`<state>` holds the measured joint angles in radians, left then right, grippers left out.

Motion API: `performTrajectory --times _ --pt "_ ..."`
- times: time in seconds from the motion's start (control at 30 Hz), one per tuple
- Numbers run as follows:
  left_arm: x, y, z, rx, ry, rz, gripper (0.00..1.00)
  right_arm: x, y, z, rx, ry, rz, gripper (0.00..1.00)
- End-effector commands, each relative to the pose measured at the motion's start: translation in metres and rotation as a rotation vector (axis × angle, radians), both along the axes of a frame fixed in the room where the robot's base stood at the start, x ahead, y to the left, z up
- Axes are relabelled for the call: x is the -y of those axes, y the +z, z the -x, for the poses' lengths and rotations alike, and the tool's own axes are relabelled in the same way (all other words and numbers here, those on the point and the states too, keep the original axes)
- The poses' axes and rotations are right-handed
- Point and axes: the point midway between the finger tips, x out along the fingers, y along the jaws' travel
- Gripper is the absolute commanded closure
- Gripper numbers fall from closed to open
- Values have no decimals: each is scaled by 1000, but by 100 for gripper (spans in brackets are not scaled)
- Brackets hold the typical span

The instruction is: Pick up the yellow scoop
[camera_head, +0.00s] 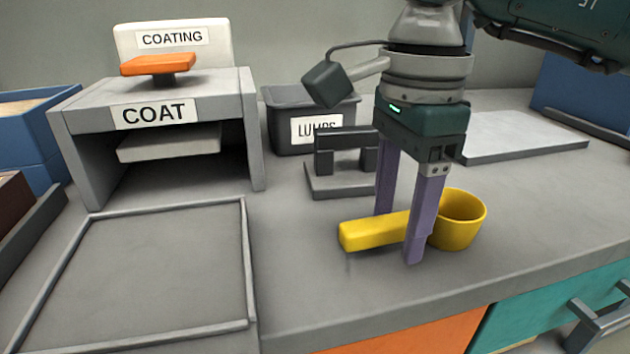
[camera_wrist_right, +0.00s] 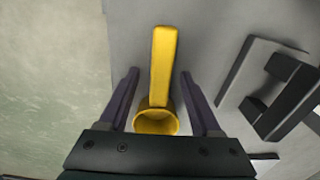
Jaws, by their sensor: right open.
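The yellow scoop (camera_head: 376,232) lies on the grey counter, its handle toward the left and its round cup toward the right in the head view. My right gripper (camera_head: 398,238) points down over it and is open, with one purple finger on the near side of the handle and one on the far side, close to the cup. In the right wrist view the scoop (camera_wrist_right: 163,70) runs between the two spread fingers, with a gap on each side. The far fingertip is partly hidden behind the handle in the head view. My left gripper is not in view.
A dark stand (camera_head: 343,184) sits just behind the scoop, and a grey bin labelled LUMPS (camera_head: 285,140) stands behind that. A COAT station (camera_head: 235,115) and a rimmed tray (camera_head: 247,270) are at left. A pale slab (camera_head: 520,140) lies at right. The counter in front is clear.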

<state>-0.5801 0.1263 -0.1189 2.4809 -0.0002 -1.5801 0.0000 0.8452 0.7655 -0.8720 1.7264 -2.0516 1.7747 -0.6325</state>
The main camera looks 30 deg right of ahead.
Motion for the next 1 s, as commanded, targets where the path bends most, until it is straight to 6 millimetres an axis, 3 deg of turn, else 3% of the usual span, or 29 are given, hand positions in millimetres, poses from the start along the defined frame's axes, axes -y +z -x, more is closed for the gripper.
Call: performTrajectory --times 0.23,0.8,1.0 --pt "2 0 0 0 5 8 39 0 -2 0 0 1 0 36" --pt "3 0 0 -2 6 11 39 0 -2 0 0 0 -1 100" --pt "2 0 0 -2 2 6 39 0 -1 0 1 0 -1 100"
